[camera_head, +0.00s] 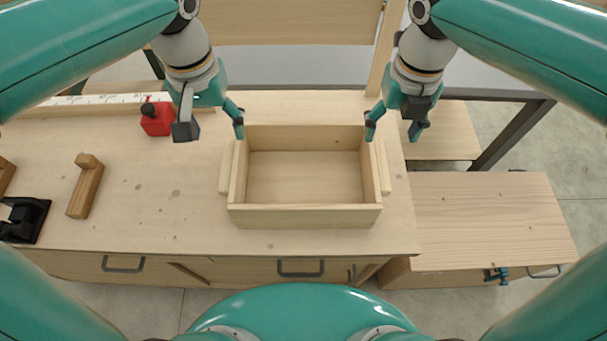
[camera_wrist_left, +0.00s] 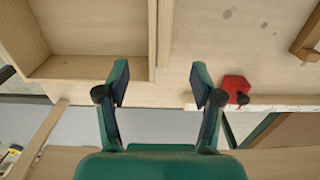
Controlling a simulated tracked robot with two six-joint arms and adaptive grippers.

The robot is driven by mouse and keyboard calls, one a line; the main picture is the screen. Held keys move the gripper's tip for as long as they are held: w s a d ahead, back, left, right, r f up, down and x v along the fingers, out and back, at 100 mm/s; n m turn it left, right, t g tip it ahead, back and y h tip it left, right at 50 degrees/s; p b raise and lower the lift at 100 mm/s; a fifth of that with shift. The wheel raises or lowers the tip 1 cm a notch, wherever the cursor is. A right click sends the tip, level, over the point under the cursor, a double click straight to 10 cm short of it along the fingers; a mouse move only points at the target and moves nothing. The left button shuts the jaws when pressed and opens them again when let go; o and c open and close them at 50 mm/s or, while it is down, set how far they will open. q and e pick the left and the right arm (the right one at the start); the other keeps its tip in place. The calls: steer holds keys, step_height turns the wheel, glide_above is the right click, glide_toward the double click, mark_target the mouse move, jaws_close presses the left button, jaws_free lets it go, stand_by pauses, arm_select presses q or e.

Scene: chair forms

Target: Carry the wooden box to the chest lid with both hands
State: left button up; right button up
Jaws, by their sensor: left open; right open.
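The open wooden box (camera_head: 305,217) stands upright and empty on the workbench, with a handle strip on its left and right sides. It also shows in the left wrist view (camera_wrist_left: 95,68). My left gripper (camera_head: 212,122) is open above the bench by the box's far left corner, apart from the left handle (camera_head: 226,167); its fingers also show in the left wrist view (camera_wrist_left: 160,88). My right gripper (camera_head: 395,130) is open and empty by the box's far right corner, near the right handle (camera_head: 384,167). The chest lid (camera_head: 490,215) is a flat wooden top at the right, lower than the bench.
A long ruler (camera_head: 100,100) lies along the back edge. The chest lid is clear. A dark metal frame (camera_head: 512,135) stands behind it.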

mark_target(230, 163)
arm_select(q)
step_height(230, 163, down, 12)
steer(key=shift+r, duration=0.2)
arm_select(e)
step_height(230, 163, down, 12)
steer(key=shift+r, duration=0.2)
arm_select(q)
steer(key=shift+c, duration=0.4)
arm_select(e)
steer(key=shift+c, duration=0.4)
arm_select(q)
jaws_close()
arm_select(e)
jaws_close()
steer(key=shift+r, duration=0.1)
